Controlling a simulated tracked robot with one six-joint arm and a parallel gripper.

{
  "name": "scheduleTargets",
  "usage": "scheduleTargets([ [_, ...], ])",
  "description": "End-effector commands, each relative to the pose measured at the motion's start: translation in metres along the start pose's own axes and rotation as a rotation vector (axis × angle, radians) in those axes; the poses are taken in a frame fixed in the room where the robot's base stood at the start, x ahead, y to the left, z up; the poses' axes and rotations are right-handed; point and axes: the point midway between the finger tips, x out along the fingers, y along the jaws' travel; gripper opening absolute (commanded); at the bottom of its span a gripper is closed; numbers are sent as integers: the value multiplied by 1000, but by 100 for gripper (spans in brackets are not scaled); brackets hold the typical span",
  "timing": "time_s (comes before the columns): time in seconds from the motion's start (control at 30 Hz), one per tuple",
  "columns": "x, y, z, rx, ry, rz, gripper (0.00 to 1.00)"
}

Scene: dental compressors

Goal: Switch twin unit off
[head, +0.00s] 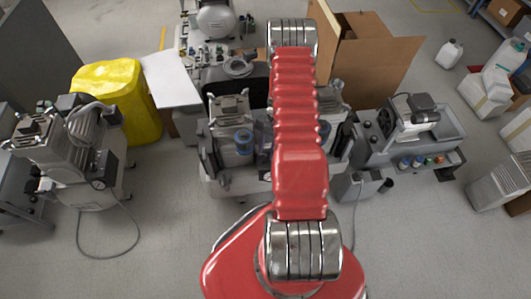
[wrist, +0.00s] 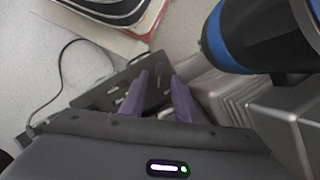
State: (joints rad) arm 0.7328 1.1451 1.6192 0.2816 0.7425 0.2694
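The unit that looks like the twin unit (head: 230,135) stands at the middle in the head view, with motor heads on both sides of my red arm, which hides its centre. I cannot make out its switch there. In the wrist view my gripper (wrist: 158,76) shows two purple fingers, apart with nothing between them. Just beyond the fingertips is a dark panel (wrist: 113,94) with small light marks, perhaps labels or controls; whether the fingers touch it I cannot tell. My gripper is hidden behind my arm in the head view.
A black cylinder with a blue band (wrist: 216,38) and grey finned metal (wrist: 215,95) are close on the right. A cable (wrist: 66,70) lies left. In the head view, compressors stand left (head: 75,150) and right (head: 410,130), with a yellow-covered object (head: 140,105) and cardboard (head: 375,65) behind.

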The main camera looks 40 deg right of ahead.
Motion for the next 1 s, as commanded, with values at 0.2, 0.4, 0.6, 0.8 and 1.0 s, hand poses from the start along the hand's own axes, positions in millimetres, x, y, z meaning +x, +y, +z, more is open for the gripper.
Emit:
scheduleTargets([
  [0.2,-33,-1,-1,1,3,-2,29],
  [0.4,-69,-1,-2,1,4,-2,29],
  [0.6,-102,-1,-2,1,4,-2,29],
  [0.8,-123,-1,-1,1,2,-1,29],
  [1.0,-127,-1,-1,1,1,-1,29],
])
